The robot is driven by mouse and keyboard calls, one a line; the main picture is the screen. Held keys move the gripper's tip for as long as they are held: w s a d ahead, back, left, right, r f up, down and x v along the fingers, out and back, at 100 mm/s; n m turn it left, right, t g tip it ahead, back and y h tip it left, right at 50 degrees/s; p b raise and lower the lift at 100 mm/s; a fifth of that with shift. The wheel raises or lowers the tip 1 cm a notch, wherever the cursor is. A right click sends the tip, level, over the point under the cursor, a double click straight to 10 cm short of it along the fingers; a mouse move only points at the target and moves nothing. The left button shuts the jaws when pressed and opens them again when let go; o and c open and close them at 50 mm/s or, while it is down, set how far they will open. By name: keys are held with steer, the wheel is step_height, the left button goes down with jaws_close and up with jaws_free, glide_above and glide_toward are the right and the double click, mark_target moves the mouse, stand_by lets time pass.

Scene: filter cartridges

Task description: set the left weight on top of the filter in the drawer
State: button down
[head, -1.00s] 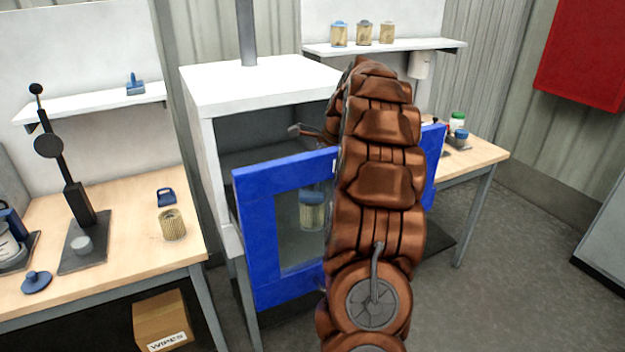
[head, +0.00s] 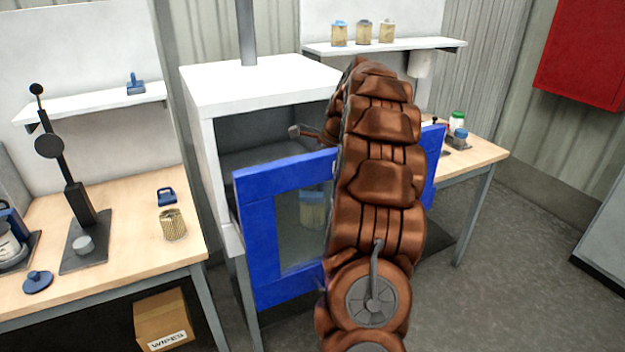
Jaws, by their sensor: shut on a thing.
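Through the glass of the blue-framed front, I see a pale pleated filter (head: 312,217) standing upright, with a blue part (head: 312,196) at its top. I cannot tell whether that blue part is a cap or a weight, or whether it touches the filter. My brown arm rises in front and bends over behind the blue front (head: 258,235).
A loose filter (head: 173,224), a blue disc (head: 38,281) and a black press (head: 72,205) are on the left bench. The white cabinet (head: 260,84) stands behind the blue front. Several filters (head: 364,33) stand on the right shelf. My arm blocks much of the middle.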

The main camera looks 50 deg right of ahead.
steer(key=shift+f, duration=0.55)
stand_by(0.6)
steer(key=c, duration=1.2)
jaws_free()
steer(key=shift+v, duration=5.95)
steer(key=shift+d, duration=0.15)
